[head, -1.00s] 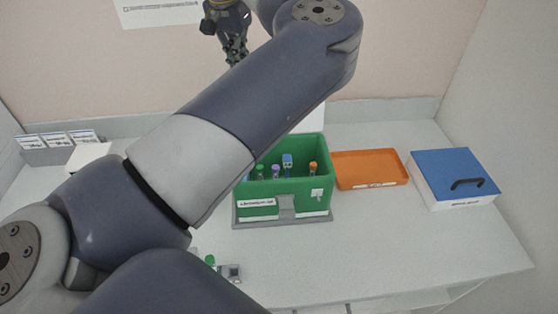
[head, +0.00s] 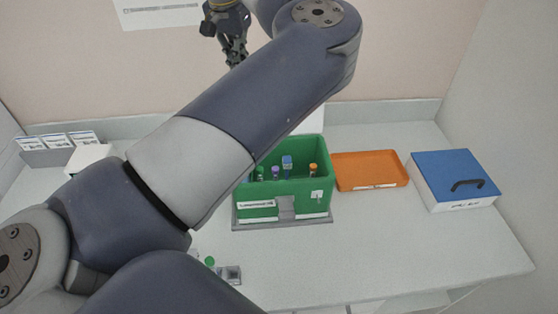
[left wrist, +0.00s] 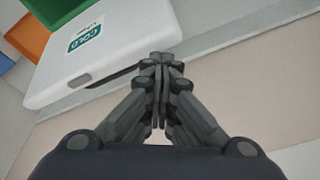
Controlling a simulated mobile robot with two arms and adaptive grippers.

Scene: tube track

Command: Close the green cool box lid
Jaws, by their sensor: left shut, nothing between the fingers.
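The green cool box (head: 290,190) stands open on the counter with several capped tubes inside. Its white lid (head: 312,120) stands raised at the back, mostly hidden by my left arm in the head view. The left wrist view shows the lid (left wrist: 110,40) with a COLD label and a dark slot near its edge. My left gripper (head: 236,62) is shut and empty, high near the back wall. In the left wrist view its fingertips (left wrist: 162,62) overlap the lid's edge; I cannot tell whether they touch it. My right gripper is not in view.
An orange tray (head: 368,182) lies right of the box, then a white box with a blue lid and black handle (head: 452,172). A small grey holder (head: 229,275) and a green-capped tube (head: 210,262) are in front. Labelled racks (head: 60,155) stand at the back left.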

